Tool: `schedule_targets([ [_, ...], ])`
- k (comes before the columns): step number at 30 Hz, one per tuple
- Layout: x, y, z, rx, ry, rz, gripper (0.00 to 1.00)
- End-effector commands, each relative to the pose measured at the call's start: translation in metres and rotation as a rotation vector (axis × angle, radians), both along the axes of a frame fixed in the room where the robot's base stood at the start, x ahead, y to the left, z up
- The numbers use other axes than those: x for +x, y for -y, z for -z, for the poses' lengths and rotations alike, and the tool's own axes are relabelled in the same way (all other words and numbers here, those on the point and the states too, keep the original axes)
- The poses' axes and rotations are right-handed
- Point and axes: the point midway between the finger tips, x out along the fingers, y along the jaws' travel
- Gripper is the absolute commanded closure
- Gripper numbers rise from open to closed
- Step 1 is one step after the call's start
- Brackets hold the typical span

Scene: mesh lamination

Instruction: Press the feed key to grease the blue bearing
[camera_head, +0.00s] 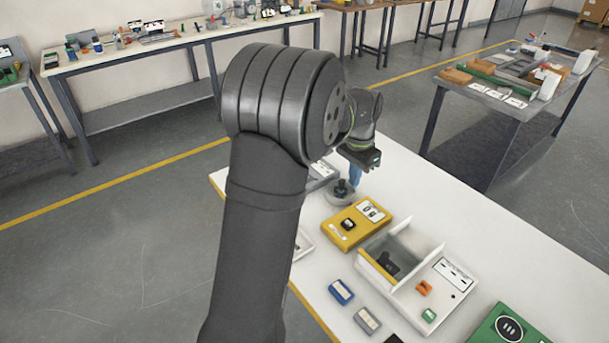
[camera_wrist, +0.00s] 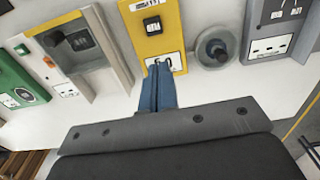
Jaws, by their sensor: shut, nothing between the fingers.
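My gripper (camera_head: 355,174) has blue fingers, shut and empty, above the far part of the white table. In the wrist view the fingertips (camera_wrist: 159,66) overlap the label end of the yellow box (camera_wrist: 153,30). This box (camera_head: 343,236) carries a black square key (camera_head: 348,224) and a white label. I cannot tell whether they touch it. A white station (camera_head: 405,305) has an open bay with a dark part (camera_head: 387,263) inside and an orange piece (camera_head: 424,288) beside it. I cannot make out which part is the feed key or the blue bearing.
A round grey base with a dark knob (camera_head: 341,192) stands near my fingers. A blue block (camera_head: 341,291) and a grey block (camera_head: 367,320) lie near the front edge. A green box (camera_head: 505,328) is at right. The table's right side (camera_head: 470,225) is clear.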

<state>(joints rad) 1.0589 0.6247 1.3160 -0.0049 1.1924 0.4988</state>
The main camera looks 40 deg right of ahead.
Motion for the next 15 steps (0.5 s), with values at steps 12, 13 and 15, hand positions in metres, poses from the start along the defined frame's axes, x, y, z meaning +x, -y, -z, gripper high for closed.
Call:
schedule_targets([
  [12,-0.0098,-0.0084,-0.0019,0.010,0.000,0.015,1.00],
  [13,-0.0098,-0.0084,-0.0014,0.010,0.000,0.015,1.00],
  [15,-0.0098,-0.0083,0.0014,0.010,-0.001,0.015,1.00],
])
